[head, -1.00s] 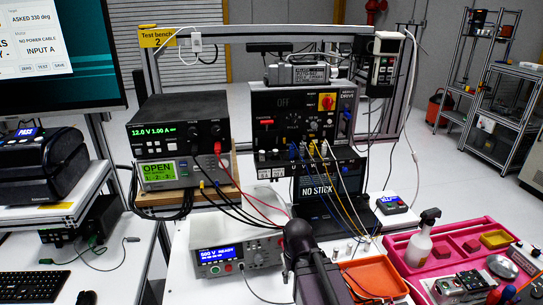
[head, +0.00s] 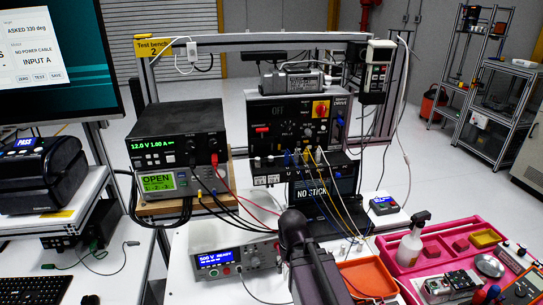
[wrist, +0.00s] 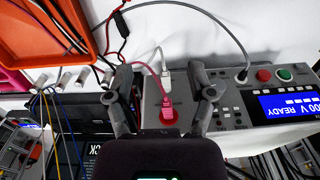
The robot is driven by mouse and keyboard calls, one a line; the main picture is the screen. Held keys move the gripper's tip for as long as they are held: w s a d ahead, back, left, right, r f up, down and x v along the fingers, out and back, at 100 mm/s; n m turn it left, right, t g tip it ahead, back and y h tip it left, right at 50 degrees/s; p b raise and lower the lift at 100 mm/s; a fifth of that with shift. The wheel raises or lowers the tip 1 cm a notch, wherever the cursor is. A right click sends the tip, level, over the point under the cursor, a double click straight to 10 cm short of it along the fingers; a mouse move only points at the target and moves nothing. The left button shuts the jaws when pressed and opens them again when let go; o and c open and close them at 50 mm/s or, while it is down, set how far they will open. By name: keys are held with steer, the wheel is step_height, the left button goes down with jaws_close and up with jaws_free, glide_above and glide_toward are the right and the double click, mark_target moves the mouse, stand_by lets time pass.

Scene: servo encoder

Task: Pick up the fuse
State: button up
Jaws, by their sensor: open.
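The same small cylinders (head: 351,249) show in the head view on the white bench, beside the orange tray. I cannot tell which one is the fuse meant. My gripper (wrist: 160,76) is open, with its two fingers spread and nothing held between them. The cylinders lie left of the fingers, one close to the left finger. In the head view my arm hides the fingertips.
The insulation tester (head: 236,258) reads "500 V READY"; its red and white plugs show between my fingers. An orange tray (head: 368,278) and pink tray (head: 404,253) lie to the right. A laptop (head: 325,187) and cables stand behind. Loose leads cross the bench.

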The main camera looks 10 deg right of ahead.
step_height(320, 180, up, 17)
steer(key=w+p, duration=0.2)
steer(key=p, duration=1.3)
step_height(320, 180, up, 11)
steer(key=m+t+h+p, duration=0.4)
steer(key=m+p, duration=0.5)
glide_above(271, 158)
steer(key=s+a, duration=0.2)
steer(key=s, duration=0.1)
steer(key=shift+s+a+f, duration=0.1)
steer(key=shift+a+f, duration=0.05)
steer(key=shift+f, duration=0.05)
steer(key=shift+w+a+r, duration=0.1)
steer(key=shift+w+r, duration=0.05)
steer(key=shift+w, duration=0.2)
steer(key=shift+b+x, duration=1.1)
steer(key=shift+x, duration=0.15)
steer(key=shift+r, duration=0.1)
